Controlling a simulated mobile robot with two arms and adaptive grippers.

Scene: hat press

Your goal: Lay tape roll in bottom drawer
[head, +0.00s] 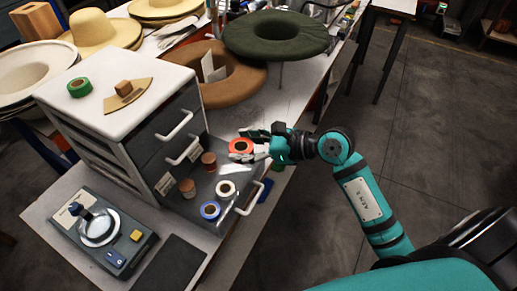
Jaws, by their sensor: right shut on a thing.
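The cabinet's bottom drawer (243,205) is pulled open in the head view. My right gripper (254,147) reaches over its far right side and is shut on a red-orange tape roll (241,147). From this angle I cannot tell whether the roll touches the drawer. A white tape roll (225,188) and a blue tape roll (210,211) lie inside, beside two brown spools (187,188). A green tape roll (80,87) lies on the white cabinet top (110,115). My left gripper is out of view.
A tan curved piece with a small block (127,95) lies on the cabinet top. A device with a round dial (99,229) and a dark pad (171,263) are at the front left. Hats (275,35) and brims cover the back of the table. Floor is open at right.

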